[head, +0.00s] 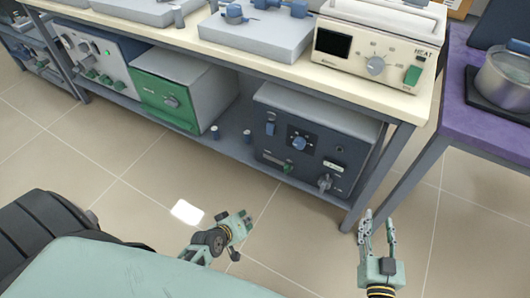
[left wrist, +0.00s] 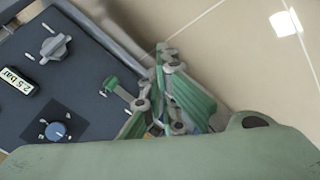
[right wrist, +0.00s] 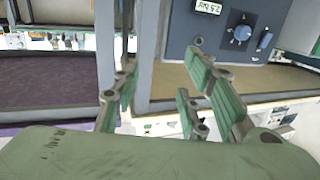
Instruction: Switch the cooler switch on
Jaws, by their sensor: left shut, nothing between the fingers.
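A dark blue-grey box (head: 318,118) on the low shelf has a blue knob (head: 299,143), a blue switch (head: 270,128), a small green lever (head: 288,168) and a grey knob (head: 324,183). No cooler label is readable. The left wrist view shows its green lever (left wrist: 117,87), grey knob (left wrist: 55,47), blue dial (left wrist: 57,130) and a display (left wrist: 15,88) reading 2.5 bar. My left gripper (head: 248,216) is shut and empty, in front of and apart from the box. My right gripper (head: 378,214) is open and empty, right of the box by the table leg.
A green-fronted box (head: 165,100) and a white-fronted unit (head: 92,58) stand left on the shelf. A beige heater unit (head: 385,25) stands above on the bench. A purple table (head: 500,125) with a pot (head: 508,78) is at right. Floor in front is clear.

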